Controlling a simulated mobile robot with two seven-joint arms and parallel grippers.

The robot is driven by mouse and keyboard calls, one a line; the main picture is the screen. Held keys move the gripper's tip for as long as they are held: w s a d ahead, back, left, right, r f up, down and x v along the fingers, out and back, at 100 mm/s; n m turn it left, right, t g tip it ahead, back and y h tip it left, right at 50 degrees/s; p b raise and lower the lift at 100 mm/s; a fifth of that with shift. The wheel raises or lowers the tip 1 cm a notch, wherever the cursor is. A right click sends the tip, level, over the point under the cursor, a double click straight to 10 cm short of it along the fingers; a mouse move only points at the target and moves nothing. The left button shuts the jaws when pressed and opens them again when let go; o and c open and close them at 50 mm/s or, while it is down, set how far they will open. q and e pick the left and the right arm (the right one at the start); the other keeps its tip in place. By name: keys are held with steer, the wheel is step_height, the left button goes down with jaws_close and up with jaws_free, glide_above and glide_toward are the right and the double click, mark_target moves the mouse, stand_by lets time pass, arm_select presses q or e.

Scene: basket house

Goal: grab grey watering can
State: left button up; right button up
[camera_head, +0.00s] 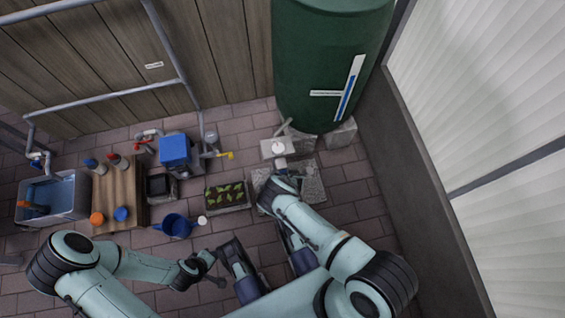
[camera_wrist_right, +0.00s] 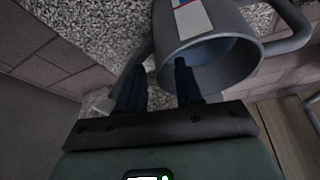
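The grey watering can (camera_head: 278,147) stands by the green tank in the head view, at the end of my right arm. In the right wrist view the can (camera_wrist_right: 228,68) shows its open mouth, a red, white and blue label, and a grey tubular part at right. My right gripper (camera_wrist_right: 158,85) is open at the can's rim. One finger overlaps the mouth and the other is left of the wall; I cannot tell if they touch it. In the head view my left gripper (camera_head: 214,270) is low in the middle, away from the can; its fingers are unclear.
A green tank (camera_head: 325,60) stands behind the can. A seedling tray (camera_head: 228,196) and blue watering can (camera_head: 176,226) lie left of my right arm. A wooden crate (camera_head: 118,190) with bottles and a water basin (camera_head: 55,196) are further left. A wall (camera_head: 420,170) bounds the right.

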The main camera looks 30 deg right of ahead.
jaws_close()
stand_by(1.4)
